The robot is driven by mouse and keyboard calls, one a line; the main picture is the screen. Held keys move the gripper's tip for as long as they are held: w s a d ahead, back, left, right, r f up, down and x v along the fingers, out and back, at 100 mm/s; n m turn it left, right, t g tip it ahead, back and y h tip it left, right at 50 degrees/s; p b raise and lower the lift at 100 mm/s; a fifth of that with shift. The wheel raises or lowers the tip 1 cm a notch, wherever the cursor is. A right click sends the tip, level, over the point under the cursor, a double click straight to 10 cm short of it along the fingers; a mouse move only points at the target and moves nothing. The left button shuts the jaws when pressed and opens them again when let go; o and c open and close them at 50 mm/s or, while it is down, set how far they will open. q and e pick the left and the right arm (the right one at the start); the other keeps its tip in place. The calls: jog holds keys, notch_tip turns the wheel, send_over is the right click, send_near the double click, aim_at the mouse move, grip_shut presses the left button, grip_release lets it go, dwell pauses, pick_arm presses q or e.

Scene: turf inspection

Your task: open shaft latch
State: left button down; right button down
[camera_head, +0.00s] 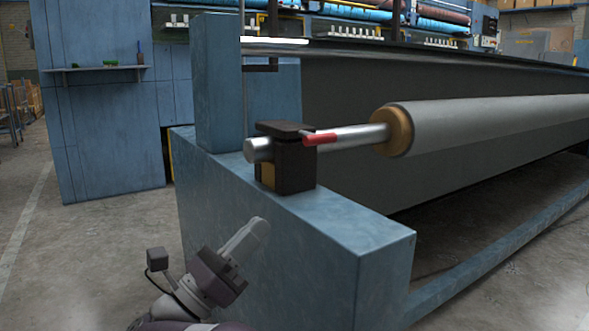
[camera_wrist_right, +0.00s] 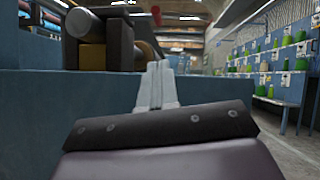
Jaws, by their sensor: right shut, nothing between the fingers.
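The shaft latch is a dark block (camera_head: 297,168) with a red handle (camera_head: 320,139), standing on the blue machine frame (camera_head: 330,222). A silver shaft (camera_head: 352,136) passes through the block, under its dark top piece, and carries a large grey roll (camera_head: 480,122). The red handle lies along the shaft side of the block. My right gripper (camera_head: 262,224) is shut and empty, in front of and below the latch, apart from it. In the right wrist view its fingers (camera_wrist_right: 158,68) are together, with the block (camera_wrist_right: 113,40) ahead to the left. My left gripper is not in view.
The blue frame's upright post (camera_head: 218,85) rises behind the latch. A blue rail (camera_head: 500,255) runs along the floor below the roll. A blue cabinet with a small shelf (camera_head: 95,69) stands at the left. The concrete floor (camera_head: 90,250) at the left is clear.

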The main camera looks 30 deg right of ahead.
jog(key=p+x, duration=0.2)
jog(key=x, duration=0.2)
jog(key=r+p+x, duration=0.1)
jog(key=p+x, duration=0.1)
jog(key=x, duration=0.2)
jog(key=a+p+x, duration=0.1)
jog(key=x, duration=0.2)
jog(key=shift+w+d+r+p, duration=0.15)
jog(key=shift+d+r+p, duration=0.15)
jog(key=shift+r+p, duration=0.15)
jog(key=shift+w+r, duration=0.15)
jog(key=shift+r, duration=0.5)
jog(key=shift+r, duration=0.1)
